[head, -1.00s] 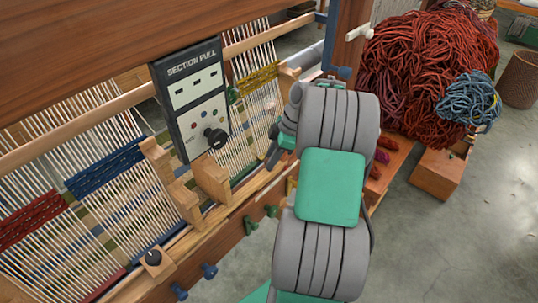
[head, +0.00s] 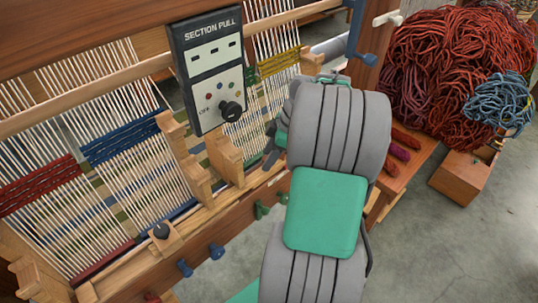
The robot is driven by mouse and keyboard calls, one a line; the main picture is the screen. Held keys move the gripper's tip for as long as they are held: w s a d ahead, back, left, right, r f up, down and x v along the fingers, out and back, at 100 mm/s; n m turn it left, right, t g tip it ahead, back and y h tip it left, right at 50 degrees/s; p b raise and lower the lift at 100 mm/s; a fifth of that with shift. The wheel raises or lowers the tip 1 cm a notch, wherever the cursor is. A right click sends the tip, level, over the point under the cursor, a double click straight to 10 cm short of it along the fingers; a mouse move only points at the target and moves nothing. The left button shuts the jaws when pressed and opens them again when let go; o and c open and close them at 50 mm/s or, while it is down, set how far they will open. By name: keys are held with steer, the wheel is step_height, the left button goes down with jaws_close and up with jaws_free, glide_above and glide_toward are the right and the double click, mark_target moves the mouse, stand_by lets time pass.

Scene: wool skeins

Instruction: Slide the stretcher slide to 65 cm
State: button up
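A small wooden block with a black knob (head: 162,235) sits on the loom's lower front rail (head: 205,215) at the lower left; it may be the stretcher slide. No readable centimetre scale shows. My gripper (head: 271,150) is in front of the loom, right of the control box and well to the right of the knobbed block. Its dark fingers show only in part at the left edge of my grey and green arm, which hides the rest. I cannot tell whether it is open or touching anything.
A black and white box (head: 208,70) labelled SECTION PULL hangs on the loom. Upright wooden blocks (head: 225,158) stand on the rail between knobbed block and gripper. Blue pegs (head: 217,251) stick out below.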

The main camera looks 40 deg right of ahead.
steer(key=v, duration=0.8)
stand_by(0.4)
